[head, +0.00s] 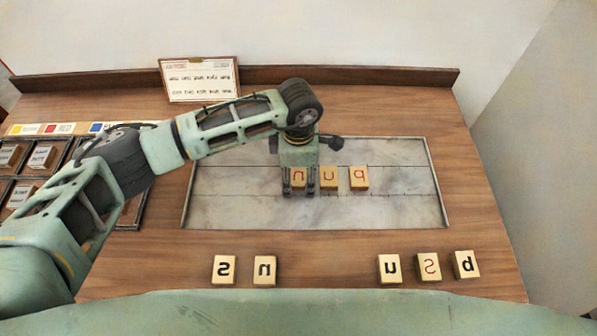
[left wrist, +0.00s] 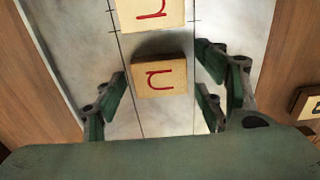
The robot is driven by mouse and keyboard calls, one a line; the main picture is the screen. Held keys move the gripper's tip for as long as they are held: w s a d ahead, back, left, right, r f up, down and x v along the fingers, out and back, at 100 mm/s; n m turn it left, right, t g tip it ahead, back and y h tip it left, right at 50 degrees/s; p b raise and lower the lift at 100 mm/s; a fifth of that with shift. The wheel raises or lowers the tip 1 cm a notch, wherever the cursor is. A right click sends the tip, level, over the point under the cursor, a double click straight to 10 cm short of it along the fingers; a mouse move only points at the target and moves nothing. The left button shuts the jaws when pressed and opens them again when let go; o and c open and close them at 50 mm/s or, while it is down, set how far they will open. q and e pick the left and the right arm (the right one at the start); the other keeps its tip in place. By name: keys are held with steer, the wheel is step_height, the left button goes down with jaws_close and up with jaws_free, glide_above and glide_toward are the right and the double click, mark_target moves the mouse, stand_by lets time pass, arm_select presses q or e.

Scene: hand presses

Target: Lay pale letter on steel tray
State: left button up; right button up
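The steel tray (head: 400,210) is the grey, marbled panel set in the wooden table. Three pale blocks with red letters lie in a row on it. The left one (head: 299,177) is partly hidden by my left gripper (head: 299,187), the middle one (head: 329,177) is beside it, and the right one (head: 358,178) follows. In the left wrist view, the left block (left wrist: 159,76) sits between the open fingers of my left gripper, with gaps on both sides. The middle block (left wrist: 152,12) is cut by the top edge. My right gripper is not in view.
Loose pale blocks lie along the front edge: two at left (head: 223,269) (head: 264,270) and three at right (head: 389,268) (head: 428,266) (head: 464,264). A card (head: 200,78) stands at the back. A dark compartment case (head: 66,150) is at left. The tray's right part is clear.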

mark_target(298, 176)
arm_select(q)
steer(key=shift+r+p, duration=0.3)
steer(key=shift+p, duration=0.05)
step_height(298, 176, up, 12)
steer(key=b, duration=0.2)
steer(key=shift+b, duration=0.3)
steer(key=shift+f, duration=0.15)
